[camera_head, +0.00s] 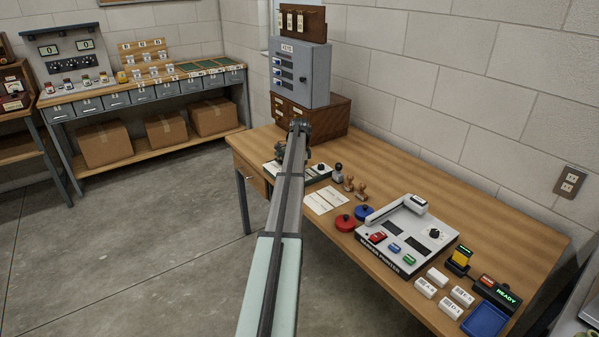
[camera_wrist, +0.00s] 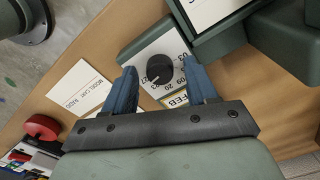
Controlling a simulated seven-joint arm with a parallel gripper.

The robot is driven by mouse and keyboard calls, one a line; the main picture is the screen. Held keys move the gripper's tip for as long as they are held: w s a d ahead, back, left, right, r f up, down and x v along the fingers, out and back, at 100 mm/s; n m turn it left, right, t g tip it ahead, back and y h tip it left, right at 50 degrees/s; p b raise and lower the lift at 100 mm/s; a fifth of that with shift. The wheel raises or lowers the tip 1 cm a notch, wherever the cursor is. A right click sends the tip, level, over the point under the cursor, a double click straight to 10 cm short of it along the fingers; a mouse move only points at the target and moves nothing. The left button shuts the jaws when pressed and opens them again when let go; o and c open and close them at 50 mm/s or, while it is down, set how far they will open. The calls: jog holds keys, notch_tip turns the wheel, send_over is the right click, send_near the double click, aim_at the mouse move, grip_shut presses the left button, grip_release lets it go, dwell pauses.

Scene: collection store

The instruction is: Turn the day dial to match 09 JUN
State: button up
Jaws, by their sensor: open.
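The day dial (camera_wrist: 160,68) is a round black knob with a white mark pointing to the lower left in the wrist view. It sits on a white plate printed with several numbers, among them 03, 09 and 20. A yellow-edged label reading FEB (camera_wrist: 175,99) lies just below it. My gripper (camera_wrist: 160,74) is open, its two blue fingers on either side of the knob; I cannot tell whether they touch it. In the head view my arm reaches over the table and partly hides this spot; a small dark knob (camera_head: 320,167) shows beside it.
A dark green device (camera_wrist: 212,14) stands close to the dial. A white card (camera_wrist: 88,88) lies to its left. On the table (camera_head: 420,165) are stamps (camera_head: 355,187), red (camera_head: 345,222) and blue ink pads, and a printer (camera_head: 410,235). A grey cabinet (camera_head: 305,72) stands behind.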

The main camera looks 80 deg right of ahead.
jog(key=c, duration=1.1)
jog(key=shift+o, duration=0.2)
jog(key=shift+n, duration=0.4)
jog(key=n, duration=0.8)
jog(key=shift+n, duration=0.3)
jog(key=n, duration=0.4)
jog(key=shift+n, duration=2.8)
